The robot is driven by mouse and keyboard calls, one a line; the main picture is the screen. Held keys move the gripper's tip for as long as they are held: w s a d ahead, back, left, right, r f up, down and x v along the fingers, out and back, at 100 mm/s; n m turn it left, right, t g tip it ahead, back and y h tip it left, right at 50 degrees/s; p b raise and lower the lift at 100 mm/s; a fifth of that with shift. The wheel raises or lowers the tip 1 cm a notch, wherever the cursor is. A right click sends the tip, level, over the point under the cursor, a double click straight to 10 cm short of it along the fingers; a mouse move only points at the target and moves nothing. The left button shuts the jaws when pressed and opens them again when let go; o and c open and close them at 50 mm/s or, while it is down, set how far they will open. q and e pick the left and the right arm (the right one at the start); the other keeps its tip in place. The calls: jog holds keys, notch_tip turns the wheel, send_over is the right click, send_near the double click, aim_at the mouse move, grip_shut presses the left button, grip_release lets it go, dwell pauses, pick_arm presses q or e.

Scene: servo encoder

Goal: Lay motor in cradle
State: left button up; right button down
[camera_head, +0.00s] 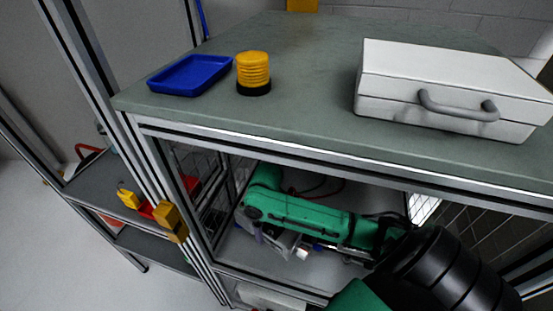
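No object here is clearly a motor or a cradle. A yellow ribbed cylinder with a black base (253,73) stands upright on the green-grey worktop, and I cannot tell whether it is the motor. A shallow blue tray (190,76) lies just left of it, apart from it and seemingly empty. A green and black arm, seemingly my right one, reaches in from the lower right below the worktop edge. A grey part at its far end, seemingly my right gripper (281,241), is partly hidden under the green link; its fingers are not clear. My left gripper is not in view.
A closed white case with a grey handle (455,92) takes up the worktop's right side. The worktop (310,70) is clear between cylinder and case. Its metal front edge (320,157) lies above the arm. A side shelf at left holds yellow and red items (128,199).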

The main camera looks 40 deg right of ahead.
jog(key=w+d+r+n+b, duration=0.4)
jog(key=w+d+r+b, duration=0.1)
jog(key=d+r, duration=0.5)
notch_tip(320, 180, down, 20)
jog(key=shift+s+a+r+b, duration=0.15)
jog(key=shift+r+b, duration=0.1)
jog(key=shift+b, duration=0.4)
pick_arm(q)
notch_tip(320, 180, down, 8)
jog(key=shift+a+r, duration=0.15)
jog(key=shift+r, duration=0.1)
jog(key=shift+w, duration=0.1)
pick_arm(e)
grip_release()
jog(key=shift+s+f, duration=0.15)
